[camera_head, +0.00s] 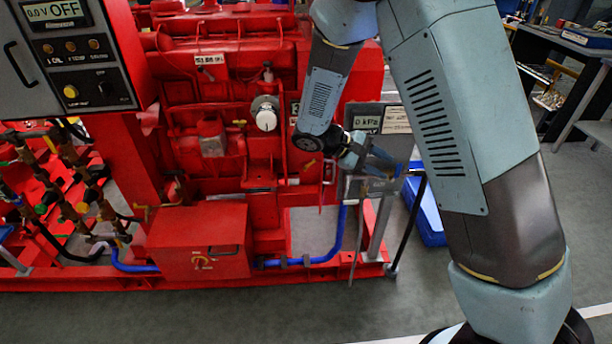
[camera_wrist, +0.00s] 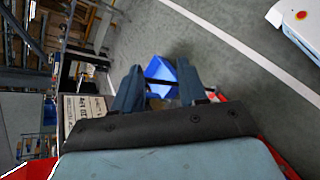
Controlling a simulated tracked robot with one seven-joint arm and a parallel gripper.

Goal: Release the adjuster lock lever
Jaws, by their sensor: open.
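My gripper (camera_head: 388,168) reaches in front of the grey box below the kPa gauge, at the right end of the red pumpset. In the wrist view its two blue-grey fingers (camera_wrist: 160,82) are spread apart. A thin dark bar crosses the gap between them; I cannot tell whether they touch it. I cannot make out for sure which part is the adjuster lock lever; my wrist and fingers hide part of this area.
The kPa gauge panel (camera_head: 367,123) stands just above my gripper. A blue box (camera_head: 431,218) lies on the floor behind, also in the wrist view (camera_wrist: 163,70). The red engine (camera_head: 215,95) fills the left. Grey floor is open at the front. Workbenches stand back right.

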